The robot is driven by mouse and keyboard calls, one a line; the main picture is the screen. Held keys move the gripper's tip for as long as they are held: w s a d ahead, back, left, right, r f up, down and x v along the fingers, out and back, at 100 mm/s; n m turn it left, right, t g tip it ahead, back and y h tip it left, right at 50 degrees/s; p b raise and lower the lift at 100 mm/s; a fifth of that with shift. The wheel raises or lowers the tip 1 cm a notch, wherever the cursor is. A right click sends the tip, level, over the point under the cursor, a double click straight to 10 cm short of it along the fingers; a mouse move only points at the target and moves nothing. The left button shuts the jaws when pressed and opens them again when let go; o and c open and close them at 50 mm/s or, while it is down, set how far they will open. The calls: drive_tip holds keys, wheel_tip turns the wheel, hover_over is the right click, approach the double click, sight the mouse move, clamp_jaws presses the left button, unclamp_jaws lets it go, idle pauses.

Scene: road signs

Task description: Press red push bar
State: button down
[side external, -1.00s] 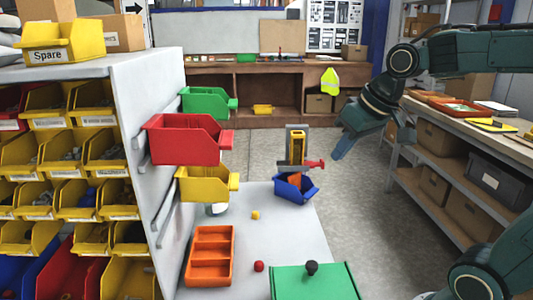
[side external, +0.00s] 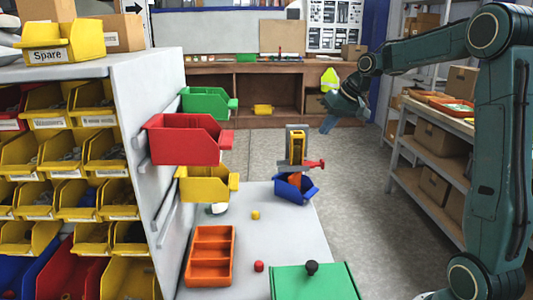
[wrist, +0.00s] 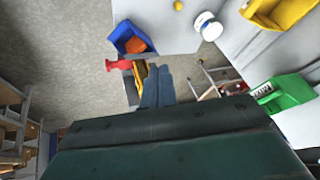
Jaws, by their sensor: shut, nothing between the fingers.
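The red push bar (side external: 315,163) sticks out to the right from an upright grey and yellow dispenser (side external: 298,148) at the far end of the white table. In the wrist view the red push bar (wrist: 118,65) lies left of my fingers, beside the yellow part of the dispenser (wrist: 139,76). My gripper (side external: 327,125) is shut and empty. In the side view it appears above and slightly right of the push bar, apart from it. In the wrist view my gripper (wrist: 157,70) overlaps the dispenser's right side; the distance between them is unclear.
A blue bin (side external: 295,188) with an orange item sits below the dispenser. An orange tray (side external: 211,257), yellow block (side external: 255,215), red piece (side external: 259,266) and green box (side external: 315,283) are on the table. Bins hang on the left panel. Floor right of the table is clear.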

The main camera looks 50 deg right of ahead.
drive_tip(key=d+f+m, duration=0.1)
drive_tip(key=d+f, duration=0.3)
drive_tip(key=d, duration=0.3)
drive_tip(key=s+d+f+m+t, duration=0.1)
drive_tip(key=d+f, duration=0.3)
drive_tip(key=d, duration=0.4)
drive_tip(key=d+f+m, duration=0.1)
drive_tip(key=d+f, duration=0.3)
drive_tip(key=d, duration=0.4)
drive_tip(key=shift+s+d+f, duration=0.2)
drive_tip(key=shift+s+f, duration=0.05)
drive_tip(key=shift+w+f, duration=0.1)
drive_tip(key=w+a+f, duration=0.3)
drive_tip(key=w+f, duration=0.4)
drive_tip(key=w, duration=0.1)
drive_tip(key=shift+w+a+f, duration=0.3)
drive_tip(key=shift+w+f, duration=0.05)
